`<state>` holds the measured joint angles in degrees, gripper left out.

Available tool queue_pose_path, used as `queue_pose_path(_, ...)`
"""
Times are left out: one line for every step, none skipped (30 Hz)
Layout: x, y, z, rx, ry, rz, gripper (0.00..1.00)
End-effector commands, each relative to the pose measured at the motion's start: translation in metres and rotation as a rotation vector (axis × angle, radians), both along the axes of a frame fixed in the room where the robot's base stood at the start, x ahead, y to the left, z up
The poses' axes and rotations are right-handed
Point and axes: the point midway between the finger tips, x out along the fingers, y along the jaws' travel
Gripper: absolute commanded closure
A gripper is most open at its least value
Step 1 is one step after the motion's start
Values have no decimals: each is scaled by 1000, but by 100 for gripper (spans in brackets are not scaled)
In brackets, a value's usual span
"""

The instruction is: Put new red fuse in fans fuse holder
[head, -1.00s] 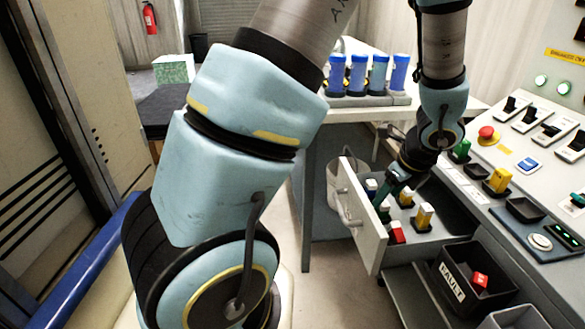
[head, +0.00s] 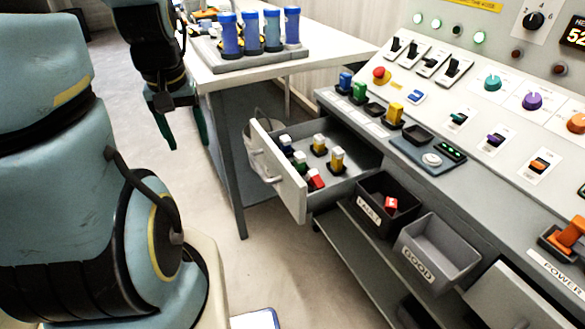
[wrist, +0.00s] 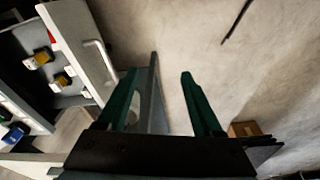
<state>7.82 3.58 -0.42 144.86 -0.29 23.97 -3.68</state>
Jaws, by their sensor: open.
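A red fuse with a white part (head: 316,179) stands in the open drawer (head: 262,146), next to a green one (head: 300,163). Another red fuse (head: 391,203) lies in the black FAULT bin (head: 365,222). On the sloped panel, a row of holders carries blue (head: 345,82), green (head: 360,92) and yellow (head: 395,113) fuses. One holder between green and yellow (head: 375,109) looks empty; I cannot read which is the fans holder. My gripper (head: 181,132) is open and empty, left of the drawer, fingers down. Its fingers also show in the wrist view (wrist: 159,80).
The drawer also holds blue (head: 286,142) and yellow fuses (head: 338,159). A grey GOOD bin (head: 438,250) sits right of FAULT. A table (head: 215,80) with blue cylinders stands behind my gripper's right side. Open floor lies left of the drawer.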

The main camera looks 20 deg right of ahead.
Motion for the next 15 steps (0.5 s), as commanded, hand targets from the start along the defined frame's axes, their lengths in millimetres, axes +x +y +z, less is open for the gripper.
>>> queue_pose_path(9,-13,4,-4,10,3,32)
queue_pose_path(16,-22,4,-6,16,12,32)
queue_pose_path(25,-37,4,-10,25,28,32)
queue_pose_path(31,-50,3,-13,32,40,32)
queue_pose_path(38,-64,1,-16,39,55,32)
queue_pose_path(46,-83,-2,-20,50,75,32)
queue_pose_path(51,-98,-5,-21,57,89,32)
queue_pose_path(55,-113,-9,-23,64,106,32)
queue_pose_path(59,-133,-15,-23,73,125,32)
queue_pose_path(61,-149,-20,-24,81,141,32)
queue_pose_path(62,-164,-25,-25,87,157,32)
queue_pose_path(62,-184,-32,-25,95,178,32)
queue_pose_path(61,-198,-38,-24,100,193,32)
queue_pose_path(60,-212,-44,-24,106,209,32)
queue_pose_path(58,-228,-51,-23,112,228,32)
